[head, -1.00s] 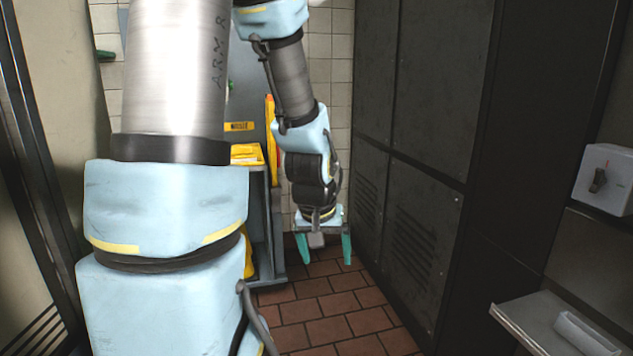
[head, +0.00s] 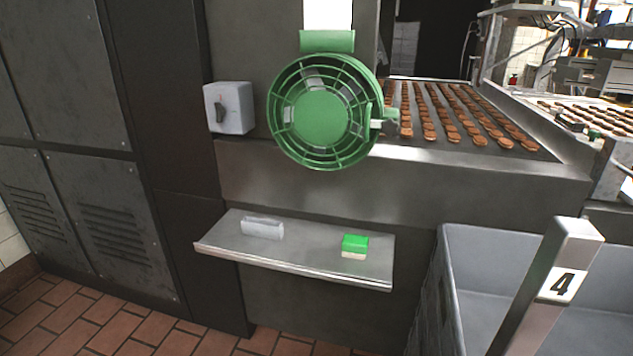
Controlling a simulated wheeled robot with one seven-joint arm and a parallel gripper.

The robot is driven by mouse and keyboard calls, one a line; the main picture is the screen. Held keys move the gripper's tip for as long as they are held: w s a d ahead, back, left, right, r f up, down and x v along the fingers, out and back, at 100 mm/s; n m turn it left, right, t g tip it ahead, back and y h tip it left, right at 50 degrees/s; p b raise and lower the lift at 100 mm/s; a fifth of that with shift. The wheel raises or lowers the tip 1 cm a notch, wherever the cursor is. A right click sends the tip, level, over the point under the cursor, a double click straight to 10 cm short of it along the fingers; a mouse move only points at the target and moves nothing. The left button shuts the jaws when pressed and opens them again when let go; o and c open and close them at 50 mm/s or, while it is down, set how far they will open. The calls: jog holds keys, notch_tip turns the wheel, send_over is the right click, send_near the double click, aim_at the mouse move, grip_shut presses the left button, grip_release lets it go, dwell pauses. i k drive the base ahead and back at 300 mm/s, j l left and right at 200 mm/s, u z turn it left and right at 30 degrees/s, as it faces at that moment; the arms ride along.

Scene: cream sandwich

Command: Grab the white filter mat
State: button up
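A whitish, folded-looking piece (head: 262,228) lies on the left part of a metal shelf (head: 310,252); it looks like the white filter mat, but I cannot tell for sure. A small green block with a pale lower edge (head: 355,246) lies on the right part of the same shelf, apart from it. My gripper and arm are not in view now.
A round green fan-like guard (head: 318,112) hangs above the shelf, with a grey switch box (head: 229,108) to its left. Tiled floor (head: 110,330) is clear at lower left.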

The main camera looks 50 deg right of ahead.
aim_at(318, 15)
jog(key=z, duration=1.6)
